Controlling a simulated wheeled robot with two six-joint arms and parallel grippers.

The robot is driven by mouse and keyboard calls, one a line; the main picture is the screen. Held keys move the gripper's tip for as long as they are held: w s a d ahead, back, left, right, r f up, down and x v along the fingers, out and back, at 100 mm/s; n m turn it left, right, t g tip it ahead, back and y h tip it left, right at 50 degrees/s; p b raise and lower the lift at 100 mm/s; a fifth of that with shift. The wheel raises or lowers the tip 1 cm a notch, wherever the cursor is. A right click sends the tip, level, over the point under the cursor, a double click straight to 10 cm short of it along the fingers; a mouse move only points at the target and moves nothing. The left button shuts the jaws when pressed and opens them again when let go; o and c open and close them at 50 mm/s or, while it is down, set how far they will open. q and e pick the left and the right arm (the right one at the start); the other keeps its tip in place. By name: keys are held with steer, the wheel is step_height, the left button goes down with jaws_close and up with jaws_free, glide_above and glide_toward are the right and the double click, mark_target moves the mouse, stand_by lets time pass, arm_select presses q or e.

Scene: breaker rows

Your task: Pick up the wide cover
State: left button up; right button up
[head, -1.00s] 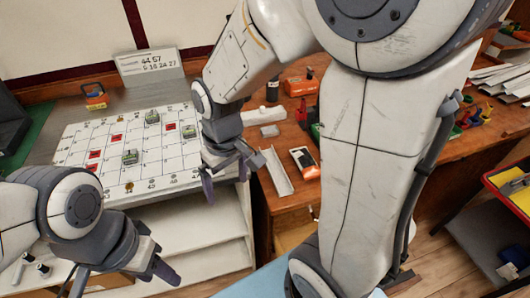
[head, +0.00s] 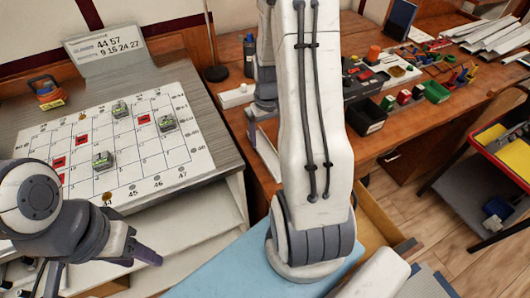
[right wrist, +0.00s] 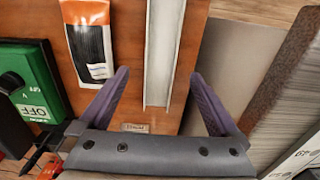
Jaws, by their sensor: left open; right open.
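A long pale channel-shaped piece, which looks like the wide cover (right wrist: 161,50), lies on the brown wooden top in the right wrist view. My right gripper (right wrist: 160,76) is open, with one finger on each side of the cover's near end and nothing visibly clamped. In the head view the cover (head: 264,152) shows only in part, beside my right arm, which hides the rest and most of the right gripper. My left gripper (head: 100,275) is open and empty at the lower left, in front of the gridded board.
An orange-and-black packet (right wrist: 88,42) lies left of the cover, with a green OFF switch box (right wrist: 25,85) further left. A gridded board (head: 125,140) with red and green pieces is at left. Bins and parts crowd the desk at right.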

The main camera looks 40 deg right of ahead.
mark_target(268, 155)
steer(key=shift+s+a+f, duration=0.1)
steer(key=shift+s+f, duration=0.05)
steer(key=shift+f, duration=1.4)
steer(key=shift+s+a+f, duration=0.1)
steer(key=shift+s+f, duration=0.05)
steer(key=shift+f, duration=1.35)
steer(key=shift+d, duration=0.1)
steer(key=c, duration=1.5)
steer(key=shift+o, duration=0.2)
steer(key=shift+r, duration=0.15)
